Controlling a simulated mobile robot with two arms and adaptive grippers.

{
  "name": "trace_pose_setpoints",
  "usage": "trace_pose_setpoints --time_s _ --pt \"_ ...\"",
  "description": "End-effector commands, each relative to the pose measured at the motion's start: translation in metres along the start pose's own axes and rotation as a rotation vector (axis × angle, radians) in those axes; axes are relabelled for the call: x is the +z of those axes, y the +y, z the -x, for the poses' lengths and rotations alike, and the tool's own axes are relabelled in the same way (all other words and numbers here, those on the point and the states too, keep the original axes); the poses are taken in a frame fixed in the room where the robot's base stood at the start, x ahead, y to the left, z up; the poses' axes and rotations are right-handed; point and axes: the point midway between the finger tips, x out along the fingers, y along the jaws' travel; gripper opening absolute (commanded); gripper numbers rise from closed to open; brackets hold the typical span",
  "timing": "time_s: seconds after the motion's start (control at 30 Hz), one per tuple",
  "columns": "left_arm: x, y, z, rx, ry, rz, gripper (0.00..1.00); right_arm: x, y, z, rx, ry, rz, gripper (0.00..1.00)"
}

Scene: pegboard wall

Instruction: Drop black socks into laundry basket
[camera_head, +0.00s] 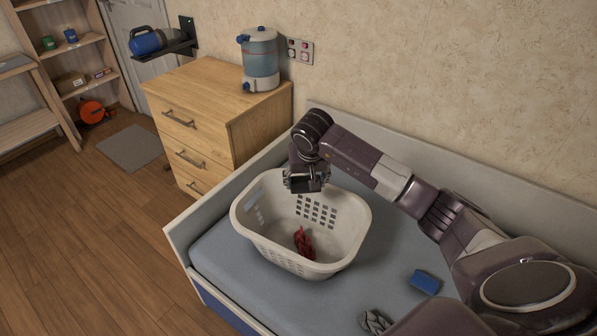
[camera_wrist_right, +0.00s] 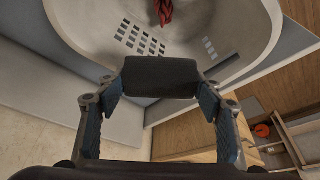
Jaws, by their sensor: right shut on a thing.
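The white laundry basket (camera_head: 350,232) stands on the bed with a red cloth (camera_head: 304,242) inside. Its perforated wall also shows in the right wrist view (camera_wrist_right: 85,22), with the red cloth (camera_wrist_right: 163,10) beyond. My right gripper (camera_head: 306,183) is at the basket's back rim, above its opening. In the wrist view it is shut on the black socks (camera_wrist_right: 160,77), a dark, compact bundle between the two fingers. In the head view the bundle is hard to tell from the dark gripper. My left gripper is not in view.
A grey patterned bundle (camera_head: 375,321) and a blue block (camera_head: 424,282) lie on the blue mattress (camera_head: 225,256). A wooden drawer unit (camera_head: 205,90) stands behind the bed, with a water dispenser (camera_head: 261,60) on top. The wooden floor at left is mostly clear.

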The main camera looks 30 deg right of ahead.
Motion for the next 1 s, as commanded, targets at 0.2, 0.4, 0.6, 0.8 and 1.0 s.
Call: trace_pose_setpoints --time_s 0.2,0.4,0.6,0.8,1.0 --pt "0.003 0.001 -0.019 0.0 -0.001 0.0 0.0 0.012 0.0 -0.026 -0.001 -0.003 -0.001 0.39" --pt "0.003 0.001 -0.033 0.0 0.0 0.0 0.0 0.02 -0.001 -0.045 -0.001 -0.002 0.0 0.39" --pt "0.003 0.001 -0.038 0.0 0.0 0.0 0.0 0.022 0.0 -0.053 0.0 0.0 0.001 0.39" --pt "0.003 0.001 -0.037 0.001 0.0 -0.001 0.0 0.022 0.0 -0.053 0.0 0.001 0.001 0.39" --pt "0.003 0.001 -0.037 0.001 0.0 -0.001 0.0 0.022 0.0 -0.053 0.0 0.0 0.001 0.73"
